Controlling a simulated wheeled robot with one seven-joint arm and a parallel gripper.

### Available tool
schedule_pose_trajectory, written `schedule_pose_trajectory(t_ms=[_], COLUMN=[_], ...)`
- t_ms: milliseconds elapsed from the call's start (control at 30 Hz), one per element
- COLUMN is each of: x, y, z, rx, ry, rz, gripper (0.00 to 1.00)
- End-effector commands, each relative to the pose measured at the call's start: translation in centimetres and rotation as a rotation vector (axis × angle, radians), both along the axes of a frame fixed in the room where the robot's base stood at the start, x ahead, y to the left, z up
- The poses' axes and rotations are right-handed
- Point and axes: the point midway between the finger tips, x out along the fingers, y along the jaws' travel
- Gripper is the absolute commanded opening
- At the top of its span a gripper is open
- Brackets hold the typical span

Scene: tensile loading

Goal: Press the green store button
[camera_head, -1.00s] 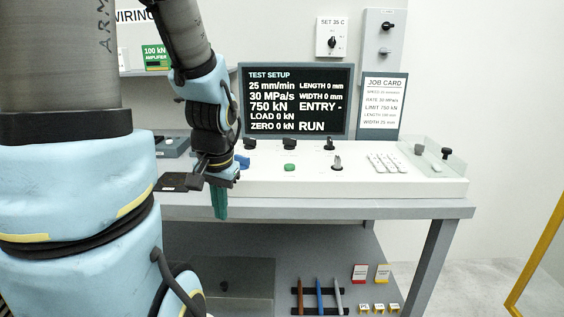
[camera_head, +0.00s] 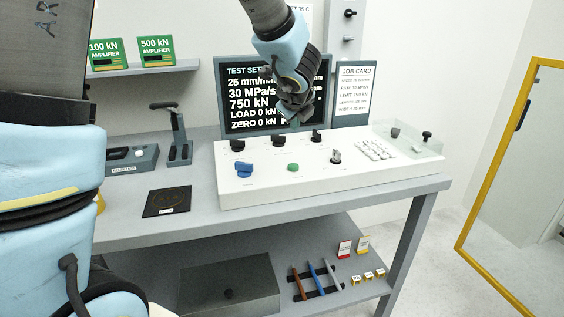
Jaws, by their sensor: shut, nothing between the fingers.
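My gripper (camera_head: 294,122) is above the back part of the panel, in front of the dark screen (camera_head: 235,95), and points downward. Its fingers look shut and empty. It is apart from the button, above and behind it in the picture. The gap in depth is hard to judge.
Black knobs (camera_head: 276,140) line the panel's back edge close under my gripper. A keypad (camera_head: 375,150) and a clear cover (camera_head: 408,140) are at the right. A black mat (camera_head: 167,201) and a lever device (camera_head: 178,135) stand left of the panel.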

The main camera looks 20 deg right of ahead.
Motion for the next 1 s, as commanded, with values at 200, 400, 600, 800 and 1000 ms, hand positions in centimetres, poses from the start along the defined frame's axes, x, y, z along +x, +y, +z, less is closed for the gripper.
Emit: schedule_pose_trajectory(t_ms=[200, 400, 600, 800, 1000], x=[-0.1, -0.1, 0.0, 0.0, -0.1], y=[-0.2, -0.1, -0.1, -0.1, -0.1], z=[0.0, -0.2, -1.4, -3.9, -6.8], rx=[0.003, 0.002, 0.002, 0.003, 0.003], ry=[-0.004, -0.003, -0.002, -0.002, -0.002], rz=[-0.009, -0.007, -0.006, -0.006, -0.006], gripper=[0.00, 0.00, 0.00, 0.00, 0.00])
